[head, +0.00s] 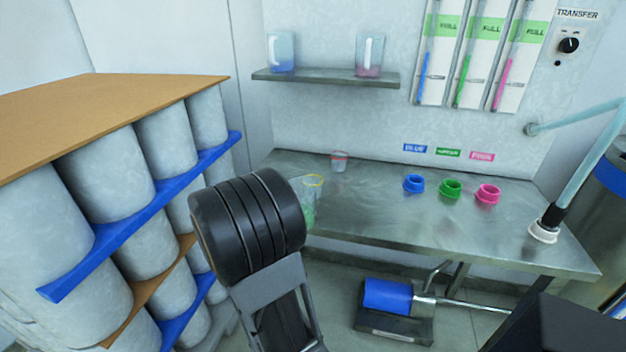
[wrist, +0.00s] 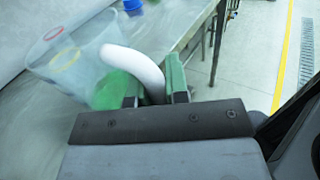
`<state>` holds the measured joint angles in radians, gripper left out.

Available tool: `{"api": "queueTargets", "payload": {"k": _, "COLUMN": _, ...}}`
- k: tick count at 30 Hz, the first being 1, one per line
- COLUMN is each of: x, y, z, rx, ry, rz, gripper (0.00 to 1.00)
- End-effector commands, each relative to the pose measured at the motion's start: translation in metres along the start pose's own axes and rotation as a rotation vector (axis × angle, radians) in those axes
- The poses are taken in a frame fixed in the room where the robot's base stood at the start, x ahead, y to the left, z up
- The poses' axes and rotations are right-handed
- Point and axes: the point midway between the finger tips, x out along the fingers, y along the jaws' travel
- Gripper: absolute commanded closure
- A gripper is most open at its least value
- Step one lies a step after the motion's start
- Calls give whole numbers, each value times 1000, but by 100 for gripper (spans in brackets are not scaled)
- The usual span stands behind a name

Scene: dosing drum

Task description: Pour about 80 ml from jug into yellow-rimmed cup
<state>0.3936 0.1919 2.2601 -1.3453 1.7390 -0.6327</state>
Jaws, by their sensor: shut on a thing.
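My gripper (wrist: 155,88) is shut on the white handle of a clear jug (wrist: 92,40) in the wrist view. Green liquid (wrist: 120,88) lies in the lower part of the jug. The yellow-rimmed cup (wrist: 64,60) shows through the jug wall. My arm hides most of the jug there, and some green liquid (head: 308,215) shows beside the arm. I cannot tell whether any liquid is in the cup.
A red-rimmed cup (head: 339,162) stands farther back on the steel table (head: 390,215). Two containers stand on the wall shelf (head: 325,77). A rack of drums (head: 105,180) is close on the left.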

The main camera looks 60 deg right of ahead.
Motion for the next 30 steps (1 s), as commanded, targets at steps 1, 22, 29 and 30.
{"api": "queueTargets", "payload": {"k": 1, "x": 0, "y": 1, "z": 4, "rx": -8, "ry": 6, "rz": -1, "gripper": 100}}
{"api": "queueTargets", "payload": {"k": 22, "x": 18, "y": 29, "z": 42, "rx": -335, "ry": 229, "rz": -13, "gripper": 100}}
{"api": "queueTargets", "payload": {"k": 29, "x": 27, "y": 44, "z": 51, "rx": -459, "ry": 311, "rz": -16, "gripper": 100}}
{"api": "queueTargets", "payload": {"k": 30, "x": 29, "y": 47, "z": 52, "rx": -481, "ry": 326, "rz": -18, "gripper": 100}}
